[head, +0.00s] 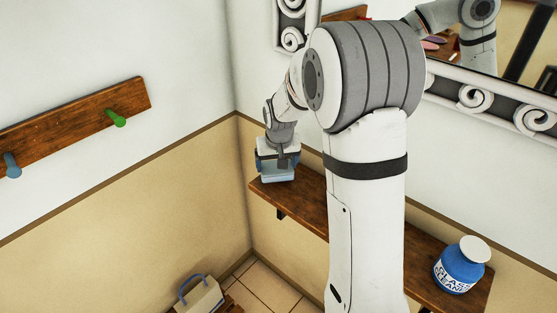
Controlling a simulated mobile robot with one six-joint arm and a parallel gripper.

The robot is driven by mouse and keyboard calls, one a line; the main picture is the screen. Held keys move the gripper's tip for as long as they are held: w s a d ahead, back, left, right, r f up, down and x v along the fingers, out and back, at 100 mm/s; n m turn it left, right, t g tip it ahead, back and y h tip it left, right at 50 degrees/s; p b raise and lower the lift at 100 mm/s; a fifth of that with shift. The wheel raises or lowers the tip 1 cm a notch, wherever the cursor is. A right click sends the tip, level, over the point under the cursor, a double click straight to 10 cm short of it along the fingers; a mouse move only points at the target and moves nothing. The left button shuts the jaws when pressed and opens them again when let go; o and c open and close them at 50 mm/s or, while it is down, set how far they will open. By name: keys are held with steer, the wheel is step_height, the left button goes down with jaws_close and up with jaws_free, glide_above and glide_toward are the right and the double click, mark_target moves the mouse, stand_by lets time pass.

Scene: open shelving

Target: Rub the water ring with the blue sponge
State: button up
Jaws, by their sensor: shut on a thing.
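My gripper (277,160) is at the left end of the wooden shelf (311,204), pointing down. It is shut on the light blue sponge (277,176), which shows below the fingers. The sponge is at or just above the shelf's left end; I cannot tell whether it touches the wood. I do not see the water ring; my arm hides the middle of the shelf, and the sponge and gripper cover part of its left end.
A blue glass cleaner jar (459,267) with a pale lid stands at the shelf's right end. A framed mirror (490,60) hangs above the shelf. A wooden peg rail (70,125) is on the left wall. A bag (200,296) is low down near the floor.

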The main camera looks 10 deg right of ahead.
steer(key=shift+f+b, duration=0.8)
steer(key=shift+f, duration=0.2)
stand_by(0.6)
steer(key=shift+w+d, duration=0.1)
steer(key=shift+w+d+r, duration=0.1)
steer(key=shift+w+d, duration=0.45)
steer(key=shift+d, duration=0.15)
steer(key=shift+w+d+r, duration=0.1)
steer(key=shift+w+d, duration=0.4)
steer(key=shift+d, duration=0.2)
steer(key=shift+w+d+f, duration=0.15)
steer(key=shift+w+d, duration=0.4)
steer(key=shift+d, duration=0.25)
steer(key=shift+w+d+r, duration=0.3)
steer(key=shift+w+d, duration=0.15)
steer(key=shift+d, duration=0.05)
steer(key=shift+s+a+f+b, duration=0.3)
steer(key=shift+s+a, duration=0.2)
steer(key=shift+a, duration=0.25)
steer(key=shift+s+a, duration=0.45)
steer(key=shift+s+a+f+b, duration=0.15)
steer(key=shift+s+a+b, duration=0.25)
steer(key=shift+s+a, duration=0.35)
steer(key=shift+s+a+f+b, duration=0.15)
steer(key=shift+s+a+b, duration=0.3)
steer(key=shift+a, duration=0.4)
steer(key=shift+s, duration=0.1)
